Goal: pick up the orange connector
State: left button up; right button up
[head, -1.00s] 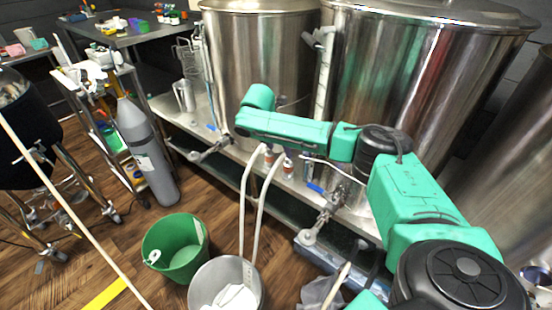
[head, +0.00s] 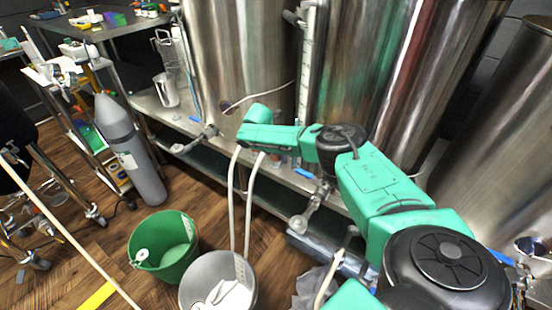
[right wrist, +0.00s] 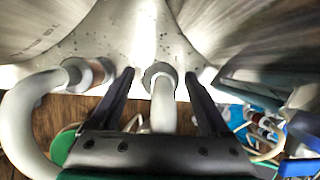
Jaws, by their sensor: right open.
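An orange-brown connector (right wrist: 98,73) sits at the end of a thick white hose (right wrist: 22,120) at the left of the right wrist view, outside my fingers. My right gripper (right wrist: 160,76) is open, its two dark fingers standing either side of a second white hose (right wrist: 163,108) with a grey ringed end. The fingers look apart from that hose; I cannot see an orange part on it. In the head view, my right arm covers the connectors and the tops of the two white hoses (head: 251,205). My left gripper is not in view.
Valves with blue handles (head: 308,174) stick out near my right arm. A green bucket (head: 165,250) and a grey bucket (head: 190,295) stand on the wood floor. A gas cylinder (head: 130,150) stands at the left.

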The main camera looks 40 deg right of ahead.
jog(key=shift+r, duration=0.1)
grip_shut()
jog(key=shift+r, duration=0.15)
jog(key=shift+r, duration=0.3)
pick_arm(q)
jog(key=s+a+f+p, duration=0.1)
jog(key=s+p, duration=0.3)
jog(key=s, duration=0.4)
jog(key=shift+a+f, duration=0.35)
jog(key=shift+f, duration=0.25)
pick_arm(e)
notch_tip(320, 180, up, 19)
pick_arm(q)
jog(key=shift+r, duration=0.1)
pick_arm(e)
jog(key=shift+r, duration=0.15)
pick_arm(q)
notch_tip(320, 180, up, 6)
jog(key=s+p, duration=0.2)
jog(key=p, duration=0.5)
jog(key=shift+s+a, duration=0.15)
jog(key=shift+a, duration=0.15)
pick_arm(e)
notch_tip(320, 180, up, 4)
jog(key=shift+r, duration=0.2)
